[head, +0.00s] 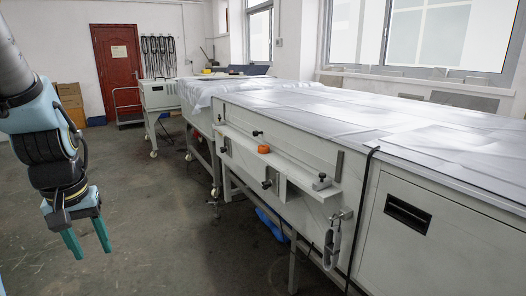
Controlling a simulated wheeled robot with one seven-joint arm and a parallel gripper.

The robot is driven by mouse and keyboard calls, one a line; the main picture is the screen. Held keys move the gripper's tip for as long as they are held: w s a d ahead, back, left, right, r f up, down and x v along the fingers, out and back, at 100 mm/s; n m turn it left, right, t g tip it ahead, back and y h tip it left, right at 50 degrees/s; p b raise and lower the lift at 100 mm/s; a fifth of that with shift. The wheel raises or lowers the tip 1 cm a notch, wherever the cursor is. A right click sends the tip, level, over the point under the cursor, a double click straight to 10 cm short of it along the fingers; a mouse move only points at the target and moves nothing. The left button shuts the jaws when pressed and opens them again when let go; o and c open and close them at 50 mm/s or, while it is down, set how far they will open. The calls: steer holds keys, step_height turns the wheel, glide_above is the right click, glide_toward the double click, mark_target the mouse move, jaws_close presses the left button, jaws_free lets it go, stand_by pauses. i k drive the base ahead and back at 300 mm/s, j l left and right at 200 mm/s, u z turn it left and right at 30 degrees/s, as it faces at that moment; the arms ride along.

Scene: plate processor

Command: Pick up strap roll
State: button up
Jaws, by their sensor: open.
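My gripper (92,252) hangs at the left in the head view, pointing down over the bare floor. Its two teal fingers are apart with nothing between them. I cannot pick out a strap roll for sure. A small orange round thing (263,149) is on the front side of the long grey machine (300,195), to the right of my gripper and well apart from it. A black strap (361,205) runs over the machine's edge and down its front. Small yellow and red items (208,71) lie far back, too small to identify.
White sheets (420,125) cover the machine top. Clamps (333,240) and rails jut from its front. A blue thing (271,224) lies beneath it. Cardboard boxes (70,97), a cart (127,105) and a red door (118,60) are at the back. The floor (140,215) between is clear.

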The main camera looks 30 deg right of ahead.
mark_target(262, 149)
steer(key=z, duration=0.5)
steer(key=i+j+z, duration=0.15)
steer(key=i+z, duration=0.25)
steer(key=i+j+z, duration=0.25)
steer(key=z, duration=0.15)
steer(key=i+j+z, duration=0.15)
steer(key=i+j, duration=1.1)
